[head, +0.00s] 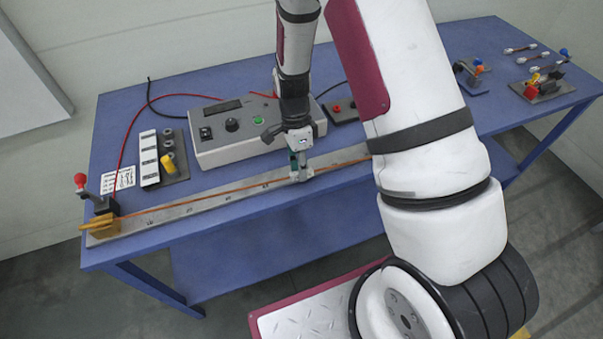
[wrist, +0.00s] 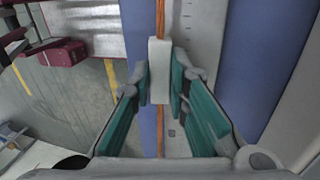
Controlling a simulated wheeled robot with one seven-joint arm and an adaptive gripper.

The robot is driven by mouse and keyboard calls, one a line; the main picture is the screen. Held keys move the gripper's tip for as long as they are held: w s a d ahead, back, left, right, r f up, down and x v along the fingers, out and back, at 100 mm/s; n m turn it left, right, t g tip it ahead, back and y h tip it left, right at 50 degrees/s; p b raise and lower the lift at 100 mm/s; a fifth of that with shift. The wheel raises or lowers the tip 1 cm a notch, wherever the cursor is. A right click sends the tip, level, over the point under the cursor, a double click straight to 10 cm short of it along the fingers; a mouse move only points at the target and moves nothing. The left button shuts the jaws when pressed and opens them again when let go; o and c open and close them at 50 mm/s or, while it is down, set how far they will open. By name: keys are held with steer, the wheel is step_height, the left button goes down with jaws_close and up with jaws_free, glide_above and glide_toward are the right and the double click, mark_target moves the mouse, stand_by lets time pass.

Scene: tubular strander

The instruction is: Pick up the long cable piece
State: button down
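The long cable piece is a thin copper-coloured strand (head: 215,190) lying along a pale metal rail on the blue bench. In the wrist view, the strand (wrist: 160,18) runs from top to bottom between my fingers. A small white block (wrist: 159,70) sits around or on it. My gripper (head: 300,170) points down over the middle of the rail. In the wrist view, my gripper's teal-padded fingers (wrist: 160,85) stand on both sides of the white block, and their tips appear to touch it. The strand's right part is hidden behind my arm in the head view.
A yellow clamp with a red-knobbed lever (head: 100,213) stands at the rail's left end. A grey instrument box (head: 235,135) with cables stands behind the rail. A yellow cylinder (head: 168,164) is on a dark tray to the left. More clamps (head: 545,85) and short pieces lie at the right.

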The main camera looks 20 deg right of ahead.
steer(key=shift+r, duration=0.15)
steer(key=shift+v, duration=0.9)
steer(key=shift+s+d+r+b, duration=0.15)
steer(key=shift+s+r+b, duration=0.25)
steer(key=shift+s+r, duration=0.35)
steer(key=s+d, duration=0.2)
steer(key=s, duration=0.5)
steer(key=s+d+r, duration=0.1)
steer(key=s+d, duration=0.1)
steer(key=s, duration=0.5)
steer(key=shift+d+r, duration=0.25)
steer(key=shift+d, duration=0.1)
